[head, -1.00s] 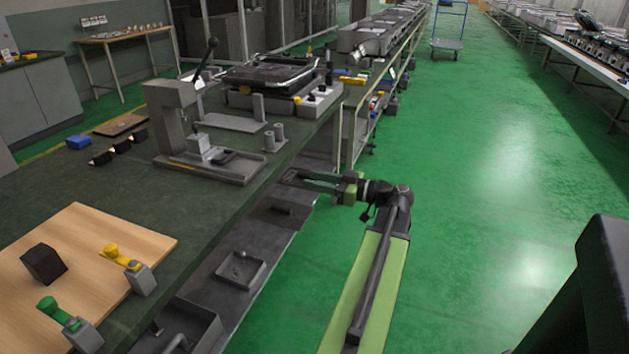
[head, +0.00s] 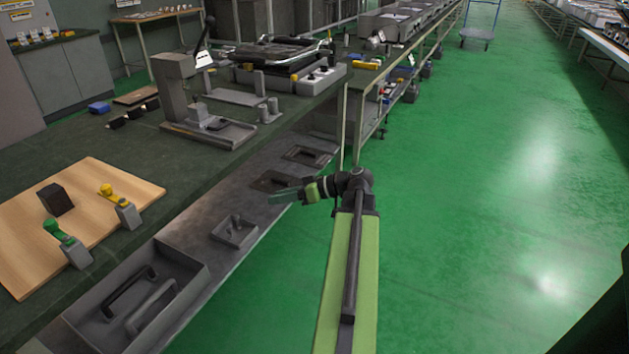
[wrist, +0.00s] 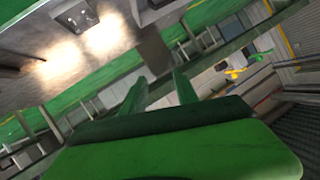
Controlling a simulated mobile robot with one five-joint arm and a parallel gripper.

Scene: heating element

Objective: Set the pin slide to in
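I cannot tell for sure which part is the pin slide. A grey fixture with a flat plate and upright posts (head: 268,110) stands on the green bench, beside a grey press with a black-knobbed lever (head: 174,84). My gripper (head: 283,195) is at the bench's right side, over the lower grey shelf, below and right of these fixtures and apart from them. In the wrist view its two green fingers (wrist: 158,80) stand apart with nothing between them. The fixture is not clearly visible in the wrist view.
A wooden board (head: 95,215) with a yellow handle (head: 113,193) and a green handle (head: 57,232) lies at the near left of the bench. A grey tray with handles (head: 135,300) sits on the lower shelf. Green floor (head: 470,200) is open to the right.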

